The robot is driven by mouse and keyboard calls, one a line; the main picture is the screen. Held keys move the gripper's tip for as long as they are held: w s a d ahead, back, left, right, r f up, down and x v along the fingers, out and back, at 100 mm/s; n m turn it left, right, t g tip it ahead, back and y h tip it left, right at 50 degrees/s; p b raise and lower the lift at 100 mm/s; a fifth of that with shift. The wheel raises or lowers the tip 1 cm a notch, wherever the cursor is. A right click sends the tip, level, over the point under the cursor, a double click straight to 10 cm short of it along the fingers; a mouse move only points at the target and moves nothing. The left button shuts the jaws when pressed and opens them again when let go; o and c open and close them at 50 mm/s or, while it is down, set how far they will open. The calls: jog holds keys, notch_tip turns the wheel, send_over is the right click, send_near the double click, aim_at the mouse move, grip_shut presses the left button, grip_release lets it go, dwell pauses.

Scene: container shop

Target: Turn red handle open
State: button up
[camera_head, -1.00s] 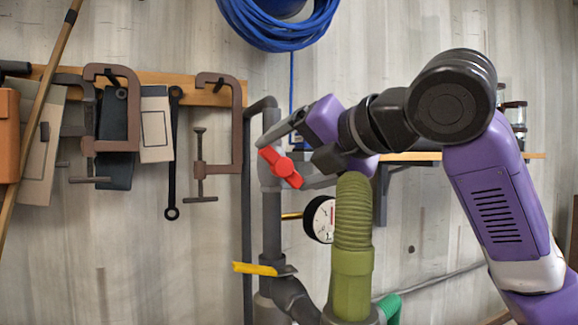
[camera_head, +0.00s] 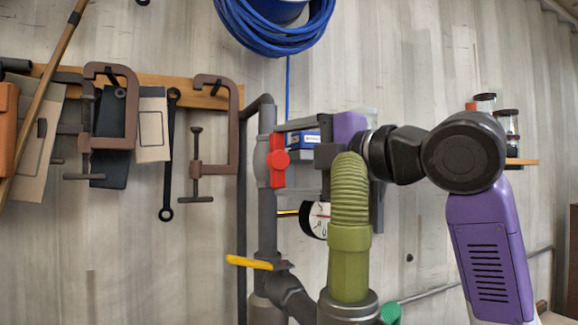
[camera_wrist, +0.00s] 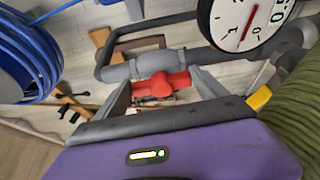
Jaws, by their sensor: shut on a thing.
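The red handle (camera_head: 277,160) sits on a valve on the grey vertical pipe (camera_head: 267,220), left of centre in the head view. My gripper (camera_head: 280,150) reaches in from the right and is shut on the red handle. In the wrist view the red handle (camera_wrist: 163,85) lies between my two grey fingers.
A ribbed green hose (camera_head: 350,210) stands just in front of my gripper. A pressure gauge (camera_head: 316,219) is below the handle. A yellow handle (camera_head: 250,262) is lower on the pipe. Clamps (camera_head: 218,140) hang on the wall at left, and a blue hose coil (camera_head: 275,25) hangs above.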

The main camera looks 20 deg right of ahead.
jog(key=shift+f+m, duration=0.1)
jog(key=shift+m, duration=0.2)
jog(key=o, duration=1.3)
jog(key=b+v, duration=0.2)
jog(key=v, duration=0.6)
jog(key=shift+y, duration=0.3)
